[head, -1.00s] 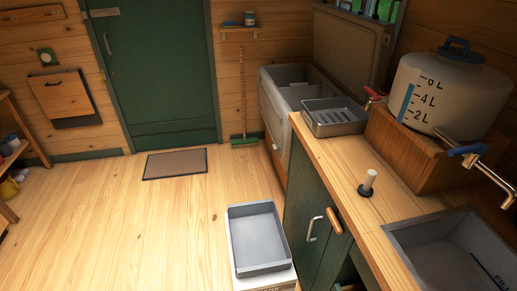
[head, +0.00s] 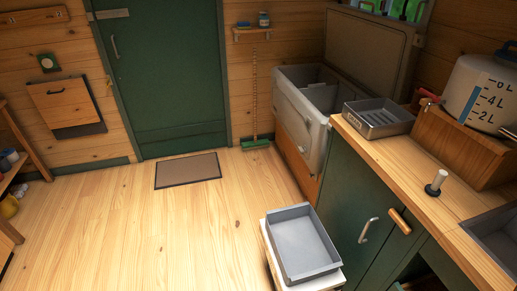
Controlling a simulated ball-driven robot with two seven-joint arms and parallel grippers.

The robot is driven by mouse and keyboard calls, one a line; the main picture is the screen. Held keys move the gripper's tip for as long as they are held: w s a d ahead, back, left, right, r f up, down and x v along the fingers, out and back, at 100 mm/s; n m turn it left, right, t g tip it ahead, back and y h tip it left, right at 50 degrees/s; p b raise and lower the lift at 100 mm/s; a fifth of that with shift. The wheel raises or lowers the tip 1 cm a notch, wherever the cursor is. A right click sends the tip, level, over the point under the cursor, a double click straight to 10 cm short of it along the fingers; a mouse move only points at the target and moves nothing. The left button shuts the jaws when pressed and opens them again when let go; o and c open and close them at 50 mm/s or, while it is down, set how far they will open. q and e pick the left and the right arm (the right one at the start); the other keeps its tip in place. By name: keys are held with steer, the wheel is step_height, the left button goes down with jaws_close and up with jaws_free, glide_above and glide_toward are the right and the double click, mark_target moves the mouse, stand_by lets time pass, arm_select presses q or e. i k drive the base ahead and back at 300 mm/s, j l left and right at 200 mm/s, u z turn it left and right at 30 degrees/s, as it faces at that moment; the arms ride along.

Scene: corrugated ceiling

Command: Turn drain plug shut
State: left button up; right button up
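No drain plug can be made out for certain. A plug-like piece (head: 436,184) with a pale upright stem and dark round base stands on the counter beside the sink. Neither of my grippers is in view.
A grey tray (head: 303,245) sits on a low pale stand left of the counter (head: 400,160). A ribbed tray (head: 378,117), water container (head: 484,90) and partly cut-off sink (head: 497,236) line the counter. The wooden floor (head: 150,235) at left is clear.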

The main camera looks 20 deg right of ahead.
mark_target(302, 150)
steer(key=i+j+u, duration=0.15)
steer(key=i+j, duration=0.3)
steer(key=i+j+u, duration=0.15)
steer(key=i+j, duration=0.2)
steer(key=i, duration=0.25)
steer(key=i+l+z, duration=0.1)
steer(key=i+z, duration=0.65)
steer(key=i+j+z, duration=0.2)
steer(key=i+z, duration=0.15)
steer(key=i, duration=0.1)
